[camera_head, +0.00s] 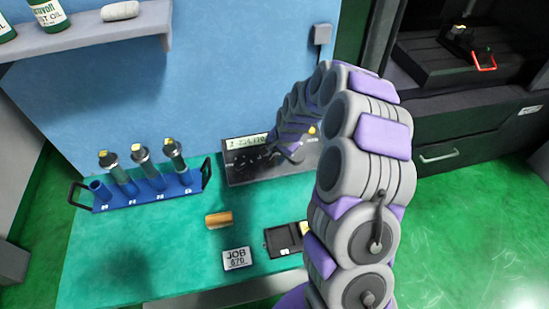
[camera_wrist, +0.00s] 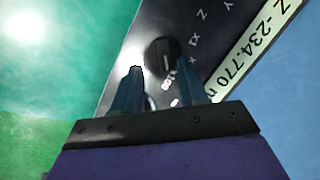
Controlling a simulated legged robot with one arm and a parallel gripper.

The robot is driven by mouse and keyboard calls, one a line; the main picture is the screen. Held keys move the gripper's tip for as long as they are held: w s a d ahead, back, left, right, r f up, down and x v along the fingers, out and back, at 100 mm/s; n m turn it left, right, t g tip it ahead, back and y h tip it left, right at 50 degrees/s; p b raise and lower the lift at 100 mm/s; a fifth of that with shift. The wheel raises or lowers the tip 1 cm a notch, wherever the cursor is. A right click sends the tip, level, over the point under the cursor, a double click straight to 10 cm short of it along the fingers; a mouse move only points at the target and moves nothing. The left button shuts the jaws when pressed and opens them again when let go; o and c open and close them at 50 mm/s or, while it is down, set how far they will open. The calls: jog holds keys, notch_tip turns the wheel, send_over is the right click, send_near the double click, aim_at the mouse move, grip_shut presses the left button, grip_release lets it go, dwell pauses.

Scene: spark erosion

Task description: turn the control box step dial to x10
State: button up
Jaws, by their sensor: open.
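The control box (camera_head: 240,174) is a dark grey panel at the back of the green bench, with a lit display along its top. In the wrist view its panel (camera_wrist: 128,62) fills the middle. A black round dial (camera_wrist: 162,57) sits just beyond my fingertips, beside printed axis letters. A second knob (camera_wrist: 150,103) shows partly between my fingers, with small white step markings near it, too blurred to read fully. Which setting it points to is unclear. My gripper (camera_wrist: 165,74) is open, its two fingers on either side of this knob; contact cannot be told. In the head view my arm hides the box's right part.
The display (camera_wrist: 255,55) reads Z -234.770. A blue rack (camera_head: 150,196) with several tool holders stands left of the box. The bench's left front is clear.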

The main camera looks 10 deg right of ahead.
aim_at(267, 160)
jog(key=shift+a+f, duration=0.3)
jog(key=shift+f, duration=0.2)
jog(key=shift+w+a+f, duration=0.1)
jog(key=shift+a+f, duration=0.05)
jog(key=shift+a, duration=0.45)
jog(key=shift+a+f, duration=0.15)
jog(key=shift+a, duration=0.4)
jog(key=shift+d, duration=0.85)
jog(key=c, duration=0.5)
jog(key=shift+a, duration=0.15)
jog(key=shift+c, duration=1.4)
jog(key=shift+a+f, duration=0.1)
grip_shut()
